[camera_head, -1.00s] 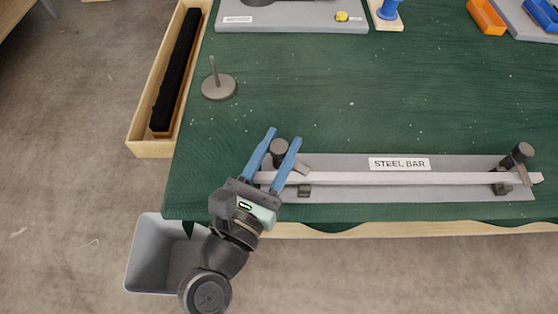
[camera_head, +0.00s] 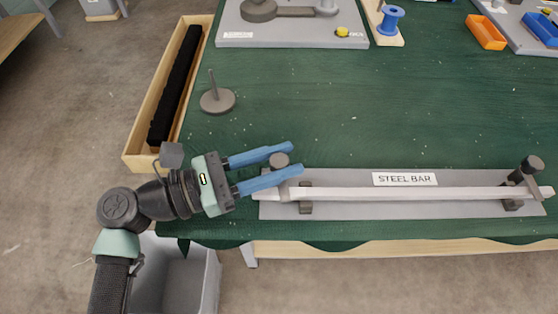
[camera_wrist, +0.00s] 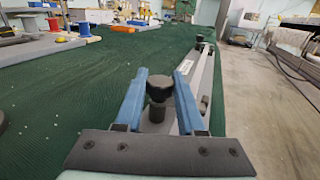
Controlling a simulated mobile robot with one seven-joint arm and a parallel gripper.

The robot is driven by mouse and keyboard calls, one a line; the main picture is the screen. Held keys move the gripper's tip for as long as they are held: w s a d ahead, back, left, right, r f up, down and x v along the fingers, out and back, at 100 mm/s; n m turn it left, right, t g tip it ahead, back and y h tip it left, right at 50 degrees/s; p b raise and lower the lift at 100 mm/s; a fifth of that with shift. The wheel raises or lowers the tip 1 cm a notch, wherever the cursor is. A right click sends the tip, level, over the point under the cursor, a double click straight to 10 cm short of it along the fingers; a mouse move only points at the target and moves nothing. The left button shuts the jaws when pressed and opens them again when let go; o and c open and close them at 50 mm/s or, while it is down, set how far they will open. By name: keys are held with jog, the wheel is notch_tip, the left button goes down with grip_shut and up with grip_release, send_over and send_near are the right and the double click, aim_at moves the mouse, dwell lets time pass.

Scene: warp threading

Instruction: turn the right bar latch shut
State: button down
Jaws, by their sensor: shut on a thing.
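The steel bar (camera_head: 400,194) lies along a grey base plate (camera_head: 345,178) near the table's front edge. A dark latch knob (camera_head: 279,160) stands at the bar's left end. My gripper (camera_head: 293,157) reaches it from the left, with its blue fingers on either side and shut on the knob. The wrist view shows this round knob (camera_wrist: 159,88) between the fingers. The fingers hide most of this latch's arm, so I cannot tell whether it crosses the bar. Another latch (camera_head: 529,167) stands at the bar's right end, its arm lying across the bar.
A grey disc with an upright pin (camera_head: 217,100) stands on the green cloth behind my gripper. A long wooden box (camera_head: 141,158) with a black insert lies along the left. A grey bin (camera_head: 210,285) is below the table edge. The cloth's middle is clear.

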jog(key=shift+f+m+g+h+b, duration=0.25)
jog(key=shift+m+g+h+b, duration=0.25)
jog(key=shift+m+g+b, duration=0.8)
jog(key=shift+g, duration=0.5)
jog(key=c, duration=0.5)
grip_release()
jog(key=shift+r, duration=0.15)
jog(key=a, duration=0.4)
jog(key=s+a, duration=0.1)
jog(key=a, duration=0.3)
jog(key=s+a, duration=0.1)
jog(key=a, duration=0.3)
jog(key=shift+s+a, duration=0.2)
jog(key=shift+a, duration=0.2)
